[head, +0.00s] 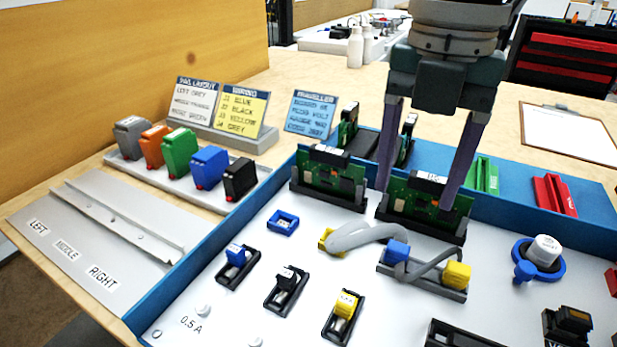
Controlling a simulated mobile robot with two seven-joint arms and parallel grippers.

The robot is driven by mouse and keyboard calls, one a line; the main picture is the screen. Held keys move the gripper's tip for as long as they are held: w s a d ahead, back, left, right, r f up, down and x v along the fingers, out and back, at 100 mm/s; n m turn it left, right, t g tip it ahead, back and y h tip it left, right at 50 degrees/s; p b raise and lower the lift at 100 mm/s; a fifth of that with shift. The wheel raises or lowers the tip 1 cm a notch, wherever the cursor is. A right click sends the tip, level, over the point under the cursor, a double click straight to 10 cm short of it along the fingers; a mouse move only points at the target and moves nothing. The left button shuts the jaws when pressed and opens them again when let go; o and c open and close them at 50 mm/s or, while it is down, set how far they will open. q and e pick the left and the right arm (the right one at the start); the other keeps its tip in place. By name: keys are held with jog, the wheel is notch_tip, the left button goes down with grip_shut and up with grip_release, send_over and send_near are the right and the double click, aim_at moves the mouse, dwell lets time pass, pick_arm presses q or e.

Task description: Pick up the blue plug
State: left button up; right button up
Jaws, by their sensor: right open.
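Two blue plugs show in the head view. One blue plug (236,255) stands in a small black holder at the left of the white panel, beside black (287,276) and yellow (345,304) plugs in like holders. Another blue plug (397,251) lies with a yellow plug (457,274) and a grey cable (370,235) in a dark holder near the middle. My right gripper (416,198) points down with fingers spread, above and behind the second blue plug. Its fingertips overlap a green circuit board (427,197) in the picture; I cannot tell whether they touch it. My left gripper is not in view.
A second green board (330,173) stands left of the gripper. A blue wall (225,240) edges the panel. Coloured modules stand on a rack (160,175) at left. A blue ring with a white knob (541,256) is at right. Signs (240,108) stand behind.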

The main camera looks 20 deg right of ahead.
aim_at(400, 246)
notch_tip(400, 246, down, 4)
jog(key=shift+s+d+r+b, duration=0.1)
jog(key=shift+s+r+b, duration=0.05)
jog(key=shift+r+b, duration=0.15)
jog(key=f+b, duration=0.1)
jog(key=f, duration=0.4)
jog(key=shift+a+f, duration=0.2)
grip_shut()
